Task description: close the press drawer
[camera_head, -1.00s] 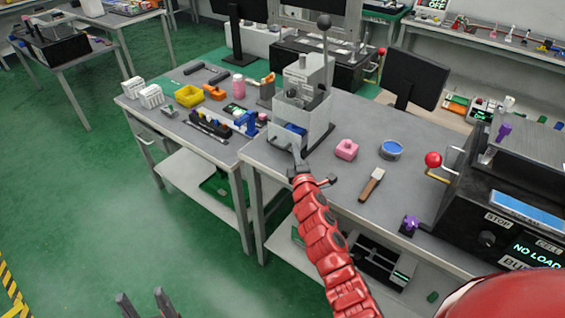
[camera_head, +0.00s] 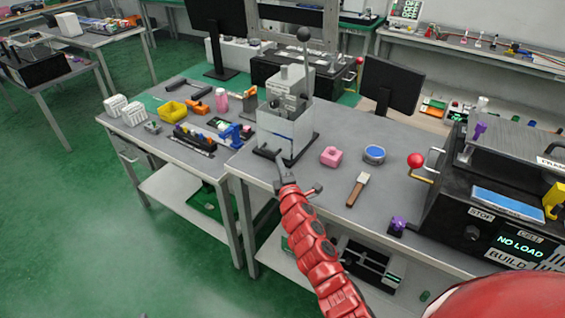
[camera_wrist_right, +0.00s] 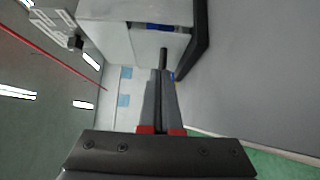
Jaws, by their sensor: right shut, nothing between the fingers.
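The grey press (camera_head: 292,88), with an upright lever topped by a dark ball, stands on the near workbench (camera_head: 330,205). Its drawer (camera_head: 277,128) faces my right arm. In the wrist view, the drawer front (camera_wrist_right: 155,45) shows a strip of blue just behind it and a dark handle stub (camera_wrist_right: 163,54). How far the drawer sticks out is hard to tell. My right gripper (camera_head: 280,161) is shut and empty in front of the drawer. In the wrist view its fingertips (camera_wrist_right: 160,72) are close to the handle; contact is unclear. My left gripper does not show.
The black "NO LOAD" machine (camera_head: 485,215) stands further right. The left bench (camera_head: 175,148) holds a yellow bin (camera_head: 172,110) and small parts.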

